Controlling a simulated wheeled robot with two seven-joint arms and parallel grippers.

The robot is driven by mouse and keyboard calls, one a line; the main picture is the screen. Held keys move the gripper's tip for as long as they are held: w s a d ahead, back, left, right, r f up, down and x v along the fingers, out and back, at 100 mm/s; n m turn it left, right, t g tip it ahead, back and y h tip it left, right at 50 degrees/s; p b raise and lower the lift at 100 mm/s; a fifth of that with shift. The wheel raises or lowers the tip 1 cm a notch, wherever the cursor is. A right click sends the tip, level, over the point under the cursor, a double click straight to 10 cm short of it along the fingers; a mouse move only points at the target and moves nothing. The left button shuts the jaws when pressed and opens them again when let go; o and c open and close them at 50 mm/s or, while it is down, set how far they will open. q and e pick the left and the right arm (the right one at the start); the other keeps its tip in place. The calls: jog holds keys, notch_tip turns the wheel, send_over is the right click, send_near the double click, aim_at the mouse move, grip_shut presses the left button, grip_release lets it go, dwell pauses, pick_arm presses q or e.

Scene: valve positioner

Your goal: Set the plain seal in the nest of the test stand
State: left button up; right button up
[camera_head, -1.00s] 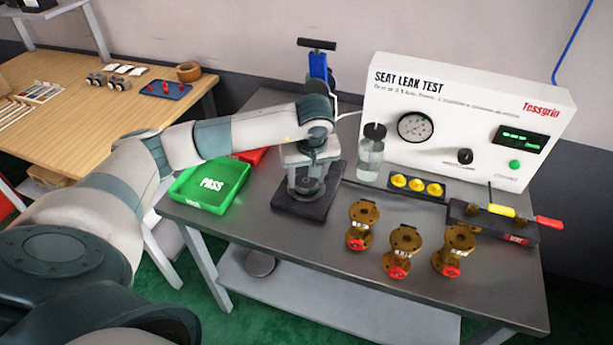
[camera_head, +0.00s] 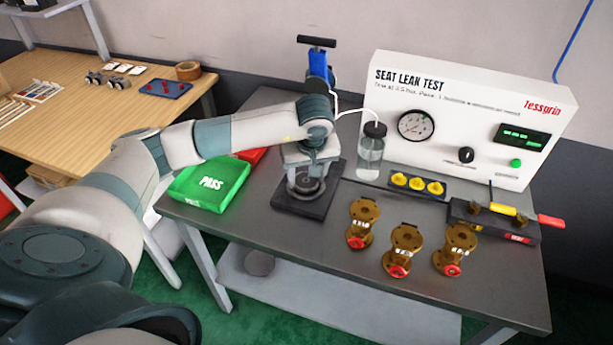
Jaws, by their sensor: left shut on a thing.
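The test stand (camera_head: 291,207) is a dark square base with a round nest (camera_head: 304,194) on it, on the grey bench. My left gripper (camera_head: 306,181) points down directly over the nest, low and close to it. It is shut on the plain seal, which is small and largely hidden by the fingers. I cannot tell whether the seal touches the nest. My right gripper is not in view.
A green PASS tray (camera_head: 205,185) is left. Several yellow parts (camera_head: 417,184), three brass valves (camera_head: 403,248) and the leak tester (camera_head: 465,110) are right.

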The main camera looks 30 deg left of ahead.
aim_at(309, 189)
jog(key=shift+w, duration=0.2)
pick_arm(q)
jog(key=o, duration=1.4)
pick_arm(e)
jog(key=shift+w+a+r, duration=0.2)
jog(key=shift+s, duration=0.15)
pick_arm(q)
jog(key=shift+r+p, duration=0.7)
jog(key=shift+p, duration=0.1)
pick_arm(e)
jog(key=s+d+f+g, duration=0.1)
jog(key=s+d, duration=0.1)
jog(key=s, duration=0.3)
pick_arm(q)
jog(key=b+v, duration=0.3)
jog(key=v, duration=0.8)
jog(key=shift+r, duration=0.3)
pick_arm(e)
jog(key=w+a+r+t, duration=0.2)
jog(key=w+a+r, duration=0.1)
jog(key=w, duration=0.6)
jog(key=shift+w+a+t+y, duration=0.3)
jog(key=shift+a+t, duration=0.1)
